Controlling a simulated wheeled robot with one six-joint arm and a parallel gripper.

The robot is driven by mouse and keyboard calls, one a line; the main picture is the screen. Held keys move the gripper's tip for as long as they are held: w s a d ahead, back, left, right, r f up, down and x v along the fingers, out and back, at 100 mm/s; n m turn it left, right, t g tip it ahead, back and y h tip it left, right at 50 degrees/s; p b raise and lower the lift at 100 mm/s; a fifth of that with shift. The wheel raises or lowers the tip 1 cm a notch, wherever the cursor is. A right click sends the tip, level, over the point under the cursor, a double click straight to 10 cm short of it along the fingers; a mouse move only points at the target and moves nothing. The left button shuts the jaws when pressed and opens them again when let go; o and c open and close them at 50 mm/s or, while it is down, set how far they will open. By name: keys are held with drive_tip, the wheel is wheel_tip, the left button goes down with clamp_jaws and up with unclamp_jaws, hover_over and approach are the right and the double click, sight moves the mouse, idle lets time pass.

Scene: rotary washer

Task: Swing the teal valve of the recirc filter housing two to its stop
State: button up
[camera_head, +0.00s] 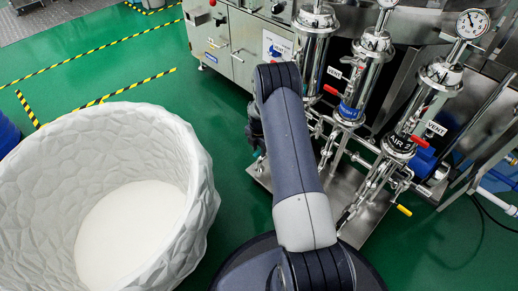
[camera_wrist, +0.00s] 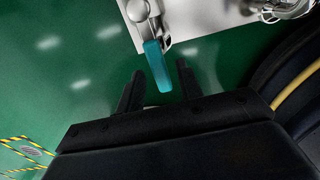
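The teal valve handle (camera_wrist: 157,65) shows in the wrist view, attached to a metal valve body (camera_wrist: 138,10) at the edge of a pale metal plate. It points down and slightly right in that view. My gripper (camera_wrist: 160,67) is open, with one dark finger on each side of the handle's lower end. I see gaps on both sides, and cannot tell the difference in depth. Several steel filter housings (camera_head: 436,85) stand there; I cannot tell which is recirc housing two.
Red handles (camera_head: 419,141) and a yellow handle (camera_head: 404,210) sit on nearby pipework. A large white tub (camera_head: 190,170) stands at the left of the head view. A grey machine cabinet (camera_head: 232,45) stands behind.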

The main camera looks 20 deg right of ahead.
clamp_jaws()
